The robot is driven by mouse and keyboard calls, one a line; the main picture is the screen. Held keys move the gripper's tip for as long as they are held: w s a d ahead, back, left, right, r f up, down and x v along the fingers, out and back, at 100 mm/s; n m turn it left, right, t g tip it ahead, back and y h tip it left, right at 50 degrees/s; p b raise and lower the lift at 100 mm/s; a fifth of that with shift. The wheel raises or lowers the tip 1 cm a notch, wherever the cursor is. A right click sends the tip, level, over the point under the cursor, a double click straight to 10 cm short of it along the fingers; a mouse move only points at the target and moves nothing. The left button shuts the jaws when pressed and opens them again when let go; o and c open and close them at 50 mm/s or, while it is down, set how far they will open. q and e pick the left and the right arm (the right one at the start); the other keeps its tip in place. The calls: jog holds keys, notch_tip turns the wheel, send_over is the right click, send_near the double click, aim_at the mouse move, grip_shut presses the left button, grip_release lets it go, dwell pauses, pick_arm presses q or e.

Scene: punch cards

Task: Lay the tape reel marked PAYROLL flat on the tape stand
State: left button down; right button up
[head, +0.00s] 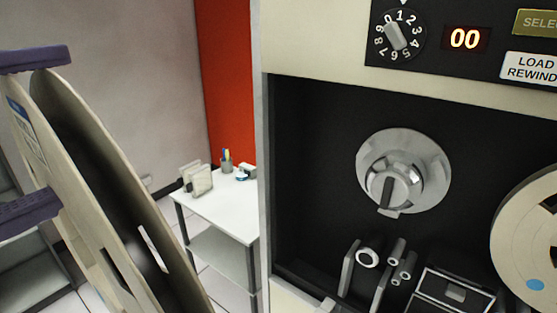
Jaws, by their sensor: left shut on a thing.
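A large cream tape reel (112,150) stands on edge, tilted, close to the camera at the left. It has a blue and white label on its left face, too slanted to read, so I cannot tell whether it says PAYROLL. My left gripper (48,130) has purple fingers, one at the upper rim and one lower down. It is shut on this reel, which is held in the air. The lower part of the reel is cut off by the picture. I cannot make out a tape stand for certain. My right gripper is not in view.
A tape drive cabinet fills the right, with a bare silver hub (403,172), guide posts below it and another cream reel (520,245) at the right edge. A white table (222,214) behind carries a pen cup (226,165) and small items. A grey shelf stands far left.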

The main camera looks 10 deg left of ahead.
pick_arm(q)
jog(key=w+a+f+n+g+y+b, duration=0.3)
jog(key=f+b, duration=1.1)
jog(key=f, duration=0.5)
jog(key=w+a+f+n+g+y+b, duration=0.3)
jog(key=w+f+n+g+b, duration=0.2)
jog(key=f+b, duration=0.9)
jog(key=w+a+f+n+g+y+b, duration=0.2)
jog(key=f+g+b, duration=0.5)
jog(key=f+b, duration=0.8)
jog(key=w+a+f+n, duration=0.1)
jog(key=w+f+n, duration=0.1)
jog(key=f, duration=0.9)
jog(key=shift+w+n+g+y, duration=0.3)
jog(key=shift+w+g+y, duration=0.1)
jog(key=shift+w, duration=0.45)
